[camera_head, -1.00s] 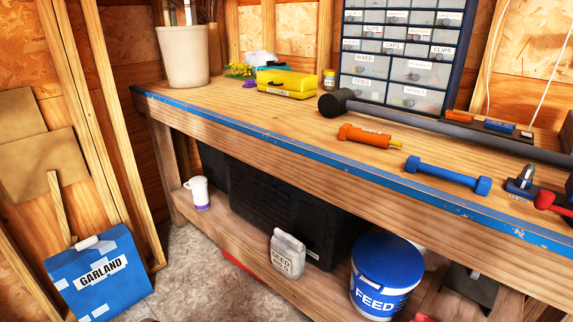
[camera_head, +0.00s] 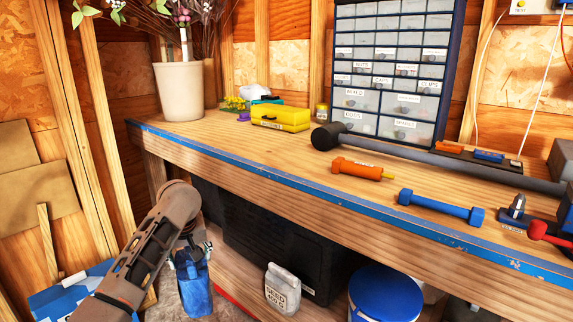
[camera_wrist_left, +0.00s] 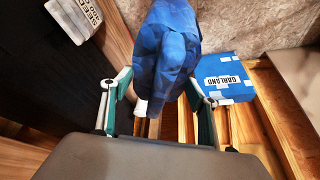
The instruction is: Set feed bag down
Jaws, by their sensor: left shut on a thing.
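A blue bag, taken as the feed bag (camera_head: 194,288), hangs below my left gripper (camera_head: 195,250) in front of the workbench's left end. In the left wrist view the crumpled blue feed bag (camera_wrist_left: 172,40) sits between the two fingers of my left gripper (camera_wrist_left: 158,90), which is shut on it. Any lettering on the bag is hidden or turned away. The bag's underside is cut off or unclear, so I cannot tell whether it touches anything. My right gripper is not in view.
A workbench (camera_head: 235,163) with a blue front edge stands above a low shelf. The shelf holds a black case (camera_head: 290,250), a grey seed bag (camera_head: 282,290) and a blue bucket (camera_head: 385,292). A blue GARLAND box (camera_wrist_left: 222,80) stands on the floor at left.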

